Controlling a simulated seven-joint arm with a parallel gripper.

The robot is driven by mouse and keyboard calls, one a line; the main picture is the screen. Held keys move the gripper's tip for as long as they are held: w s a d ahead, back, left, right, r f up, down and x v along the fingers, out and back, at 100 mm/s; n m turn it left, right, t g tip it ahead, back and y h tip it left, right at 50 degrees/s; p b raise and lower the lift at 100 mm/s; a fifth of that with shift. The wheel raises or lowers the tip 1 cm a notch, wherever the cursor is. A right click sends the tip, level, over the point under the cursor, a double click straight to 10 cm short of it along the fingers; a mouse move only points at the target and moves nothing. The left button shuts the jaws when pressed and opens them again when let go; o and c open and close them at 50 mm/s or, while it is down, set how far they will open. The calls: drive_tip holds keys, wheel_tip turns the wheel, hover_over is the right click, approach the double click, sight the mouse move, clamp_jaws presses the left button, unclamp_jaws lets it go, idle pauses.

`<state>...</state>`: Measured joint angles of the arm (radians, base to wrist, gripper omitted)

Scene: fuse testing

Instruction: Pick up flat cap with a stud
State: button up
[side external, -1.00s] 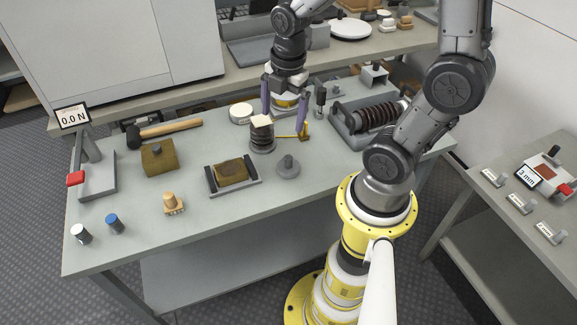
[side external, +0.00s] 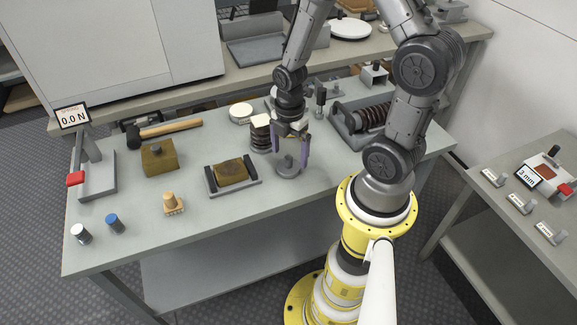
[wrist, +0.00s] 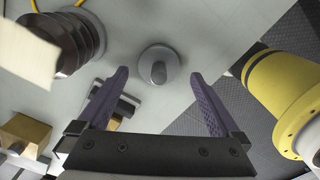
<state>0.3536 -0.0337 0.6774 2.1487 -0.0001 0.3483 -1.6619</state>
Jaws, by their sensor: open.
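The flat cap with a stud (side external: 287,170) is a grey disc with a short upright stud, lying on the table near its front right. It also shows in the wrist view (wrist: 160,64), beyond and between the fingertips. My gripper (side external: 291,163) is open above the cap, with a purple finger on each side of it in the side view. In the wrist view my gripper (wrist: 164,72) holds nothing. The fingers partly cover the cap in the side view.
A ribbed dark insulator with a pale top (side external: 260,134) stands close behind-left of the cap. A grey cradle holding a brown block (side external: 231,172) lies to the left. A tray with a large ribbed part (side external: 368,117) is at right. Bare table lies in front.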

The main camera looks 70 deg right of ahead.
sight(289, 157)
drive_tip(key=shift+w+f, duration=0.1)
drive_tip(key=shift+f, duration=1.8)
drive_tip(key=c, duration=1.3)
drive_tip(key=shift+c, duration=0.5)
drive_tip(key=shift+r, duration=0.15)
